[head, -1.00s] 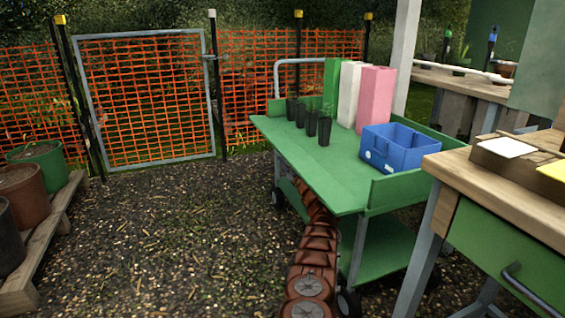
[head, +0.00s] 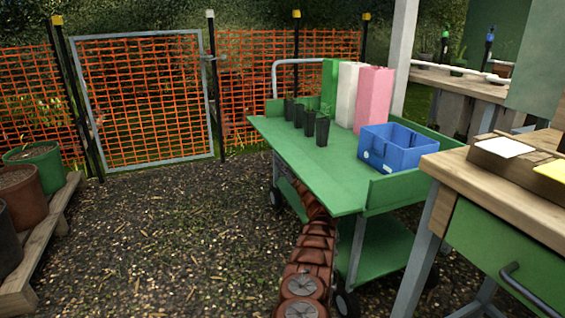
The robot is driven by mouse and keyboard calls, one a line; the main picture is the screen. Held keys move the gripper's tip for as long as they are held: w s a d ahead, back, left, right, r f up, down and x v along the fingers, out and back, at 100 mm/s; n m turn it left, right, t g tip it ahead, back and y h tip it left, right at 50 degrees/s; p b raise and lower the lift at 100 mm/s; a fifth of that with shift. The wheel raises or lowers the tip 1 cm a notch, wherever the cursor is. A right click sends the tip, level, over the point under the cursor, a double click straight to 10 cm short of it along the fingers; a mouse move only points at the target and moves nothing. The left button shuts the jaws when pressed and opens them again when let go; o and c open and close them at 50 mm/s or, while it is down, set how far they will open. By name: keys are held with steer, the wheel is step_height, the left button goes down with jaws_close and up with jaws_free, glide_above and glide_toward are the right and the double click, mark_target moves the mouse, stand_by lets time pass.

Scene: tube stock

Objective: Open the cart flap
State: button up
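The green cart (head: 370,228) stands right of the middle, with a lower shelf and wheels. Its flap (head: 300,175) is the long green board along the near left side. It lies out flat, about level with the cart top, and reaches beyond the end wall (head: 400,186). My reddish-brown arm rises from the bottom of the picture and passes beneath the flap's edge. My gripper is not visible; the flap and cart hide the arm's far part. I cannot tell whether the gripper touches the flap.
On the cart stand black pots (head: 321,131), green, white and pink (head: 374,96) tall blocks and a blue crate (head: 372,163). A wooden workbench (head: 500,190) is close at right. Potted plants stand on a pallet (head: 50,225) at left. Gravel between is clear.

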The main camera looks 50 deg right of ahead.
steer(key=shift+s+a+f, duration=0.15)
steer(key=shift+s+a, duration=0.05)
steer(key=shift+s, duration=0.2)
steer(key=v, duration=1)
steer(key=shift+s, duration=0.25)
steer(key=shift+w+a, duration=0.1)
